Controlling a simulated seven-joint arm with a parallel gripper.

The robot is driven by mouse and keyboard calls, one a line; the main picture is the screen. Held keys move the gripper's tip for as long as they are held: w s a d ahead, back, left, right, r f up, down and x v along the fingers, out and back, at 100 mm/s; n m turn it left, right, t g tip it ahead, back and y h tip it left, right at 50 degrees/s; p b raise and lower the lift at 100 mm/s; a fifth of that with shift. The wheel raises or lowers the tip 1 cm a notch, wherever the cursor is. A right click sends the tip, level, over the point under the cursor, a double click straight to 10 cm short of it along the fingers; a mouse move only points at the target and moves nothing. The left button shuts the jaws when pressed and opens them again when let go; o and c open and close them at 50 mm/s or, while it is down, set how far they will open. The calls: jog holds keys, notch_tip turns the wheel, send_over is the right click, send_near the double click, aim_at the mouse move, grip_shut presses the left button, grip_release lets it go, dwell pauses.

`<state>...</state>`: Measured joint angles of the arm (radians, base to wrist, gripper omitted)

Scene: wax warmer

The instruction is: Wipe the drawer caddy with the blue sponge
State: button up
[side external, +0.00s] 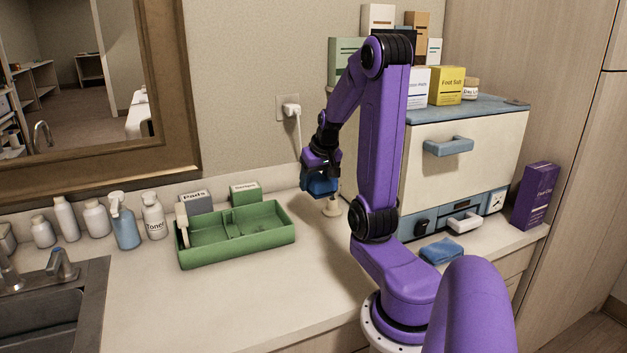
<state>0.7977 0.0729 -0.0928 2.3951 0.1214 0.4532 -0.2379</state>
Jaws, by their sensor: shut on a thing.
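The blue sponge (321,186) is in my gripper (320,174), which points down and is shut on it. The sponge is held in the air above the back of the counter, to the right of the caddy and apart from it. The drawer caddy (240,252) is a green open tray with compartments, standing on the counter left of the middle. A pale-handled tool leans in its left end. The caddy's floor shows and looks mostly empty. The sponge's far side and parts of the fingers are hidden.
A cream wax warmer cabinet (460,165) with boxes on top stands right. A white plug (291,110) and cord hang behind my gripper. Bottles (124,228) and a sink (50,310) are left. The front counter is clear.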

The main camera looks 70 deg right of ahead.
jog(key=shift+o, duration=1.2)
jog(key=shift+c, duration=0.7)
jog(key=w+a+f+n+y, duration=0.1)
jog(key=w+a+f+n, duration=0.1)
jog(key=w, duration=0.5)
jog(key=w+a+f+n+t+y, duration=0.1)
jog(key=w+a+f+n, duration=0.2)
jog(key=w, duration=0.4)
jog(key=shift+a+f+n, duration=0.2)
jog(key=shift+a+n, duration=0.3)
jog(key=shift+a, duration=0.3)
jog(key=shift+f, duration=2.6)
jog(key=shift+w+a, duration=1.9)
jog(key=shift+w, duration=0.05)
